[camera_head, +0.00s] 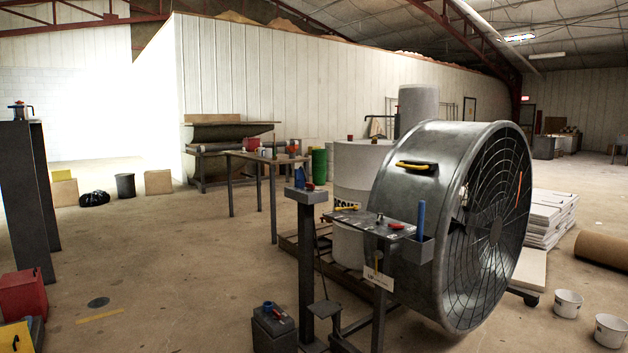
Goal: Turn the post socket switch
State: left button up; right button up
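A low grey box (274,335) near the post's foot also bears blue and red parts (272,310). Neither of my grippers shows in the head view.
A large drum fan (458,225) stands right of the post, behind a small metal stand (378,222) with tools. A white barrel (359,165) and workbench (250,157) are behind. Red box (22,295) at lower left, white buckets (568,303) at lower right. Floor left of the post is mostly clear.

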aim_at(309, 186)
jog(key=i+j+z, duration=0.1)
jog(key=i, duration=0.35)
jog(key=i+j, duration=0.35)
jog(key=i+j+z, duration=0.15)
jog(key=i, duration=0.35)
jog(key=j, duration=0.1)
